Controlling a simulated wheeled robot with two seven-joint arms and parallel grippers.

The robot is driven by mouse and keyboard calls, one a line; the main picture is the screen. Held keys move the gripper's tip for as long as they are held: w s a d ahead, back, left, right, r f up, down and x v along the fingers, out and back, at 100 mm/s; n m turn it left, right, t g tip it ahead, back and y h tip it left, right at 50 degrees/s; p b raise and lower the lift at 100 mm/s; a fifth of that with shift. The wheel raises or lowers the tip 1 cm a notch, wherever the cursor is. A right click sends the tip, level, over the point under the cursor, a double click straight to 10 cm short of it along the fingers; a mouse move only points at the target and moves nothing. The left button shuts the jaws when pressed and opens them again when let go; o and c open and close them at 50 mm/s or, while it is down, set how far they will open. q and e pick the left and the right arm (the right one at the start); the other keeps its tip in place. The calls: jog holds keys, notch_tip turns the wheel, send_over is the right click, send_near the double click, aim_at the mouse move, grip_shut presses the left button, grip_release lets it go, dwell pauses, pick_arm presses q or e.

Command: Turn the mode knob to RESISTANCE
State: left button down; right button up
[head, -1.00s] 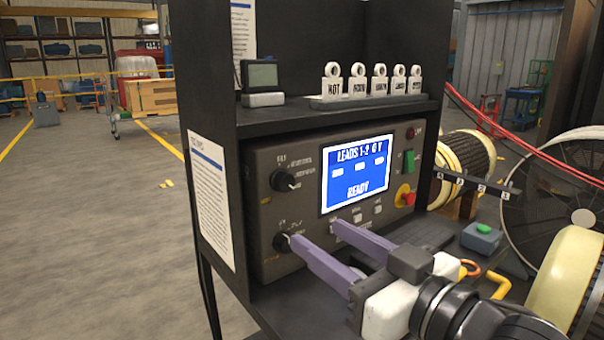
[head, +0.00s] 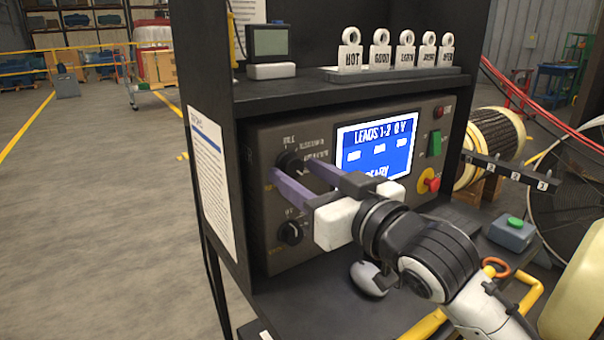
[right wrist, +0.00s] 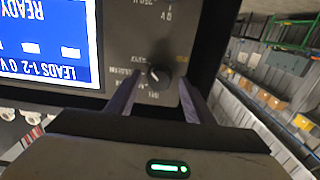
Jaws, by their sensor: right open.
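The tester panel (head: 262,262) has a black upper knob (head: 288,161), with small printed labels around it that are too blurred to read fully. It seems to be the mode knob. My right gripper (head: 293,174) is open, with its two purple fingers at the upper knob, one on each side. In the right wrist view the knob (right wrist: 159,74) lies between the spread fingertips (right wrist: 160,79); contact cannot be told. A white mark shows on the knob; its exact setting is unclear. The screen (head: 376,150) reads LEADS 1-2 0 V. My left gripper is out of view.
A lower knob (head: 290,233) sits below the fingers. A red-and-yellow stop button (head: 430,181) and green switch (head: 435,143) are right of the screen. A shelf (head: 300,92) with labelled tags overhangs the panel. A grey mouse-like object (head: 369,279) lies on the dark worktop.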

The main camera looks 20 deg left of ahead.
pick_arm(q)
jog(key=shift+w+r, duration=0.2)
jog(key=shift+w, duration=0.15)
pick_arm(e)
jog(key=shift+a, duration=0.1)
jog(key=shift+w, duration=0.1)
jog(key=c, duration=1)
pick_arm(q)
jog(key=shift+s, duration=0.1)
pick_arm(e)
jog(key=shift+c, duration=0.2)
